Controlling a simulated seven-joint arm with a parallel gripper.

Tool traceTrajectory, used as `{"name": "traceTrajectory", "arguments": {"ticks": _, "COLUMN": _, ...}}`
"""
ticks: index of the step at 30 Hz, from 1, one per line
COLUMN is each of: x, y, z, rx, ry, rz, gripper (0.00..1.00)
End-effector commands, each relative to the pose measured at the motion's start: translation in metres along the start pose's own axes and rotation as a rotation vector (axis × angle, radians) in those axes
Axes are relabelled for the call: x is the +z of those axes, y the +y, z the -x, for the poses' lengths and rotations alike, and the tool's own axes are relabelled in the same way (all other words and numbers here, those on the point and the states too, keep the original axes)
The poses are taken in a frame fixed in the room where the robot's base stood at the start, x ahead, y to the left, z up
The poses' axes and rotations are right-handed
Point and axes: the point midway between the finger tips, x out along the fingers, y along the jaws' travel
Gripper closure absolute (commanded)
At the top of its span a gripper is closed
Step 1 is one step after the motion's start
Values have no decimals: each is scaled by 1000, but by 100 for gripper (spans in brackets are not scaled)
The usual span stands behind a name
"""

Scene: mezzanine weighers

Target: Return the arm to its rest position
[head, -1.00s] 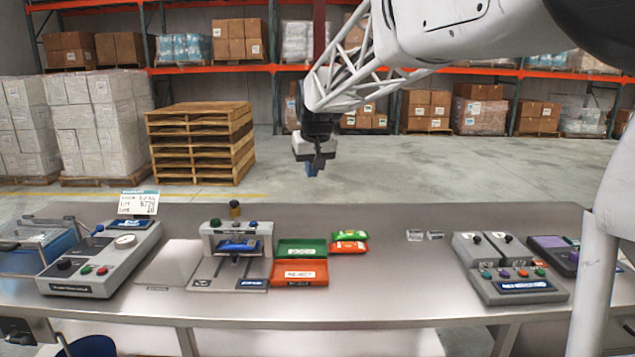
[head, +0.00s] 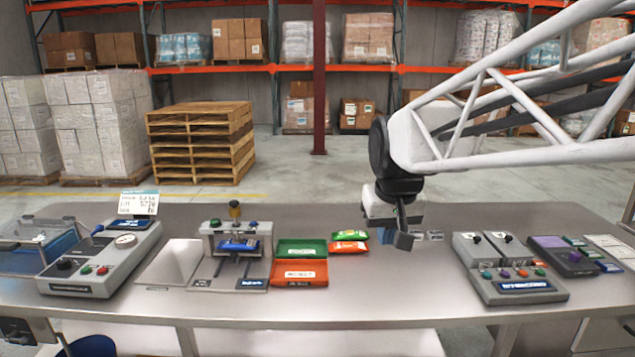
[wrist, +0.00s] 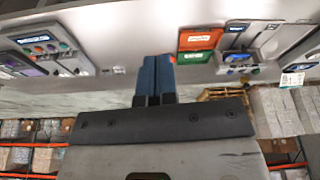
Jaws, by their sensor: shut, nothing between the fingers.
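My gripper (head: 398,239) hangs above the back part of the grey table (head: 370,290), right of the green and orange packets (head: 349,241). Its blue fingers are together with nothing between them, as the wrist view (wrist: 156,78) shows. My white lattice arm reaches in from the right. The gripper hides part of the small cards on the table behind it.
A scale (head: 95,262) stands at the left. A press-like station (head: 233,255) holds a blue packet, with green (head: 301,246) and orange reject (head: 299,273) trays beside it. A button console (head: 505,268) stands at the right. The table's front middle is clear.

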Motion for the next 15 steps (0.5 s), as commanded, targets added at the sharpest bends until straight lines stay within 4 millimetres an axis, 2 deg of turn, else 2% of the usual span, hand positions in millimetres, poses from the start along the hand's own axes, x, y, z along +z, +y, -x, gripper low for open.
{"name": "traceTrajectory", "arguments": {"ticks": 1, "x": 16, "y": 4, "z": 0, "rx": 3, "ry": -1, "rz": -9, "gripper": 100}}
{"name": "traceTrajectory", "arguments": {"ticks": 15, "x": 146, "y": 27, "z": -18, "rx": 26, "ry": -25, "rz": -87, "gripper": 100}}
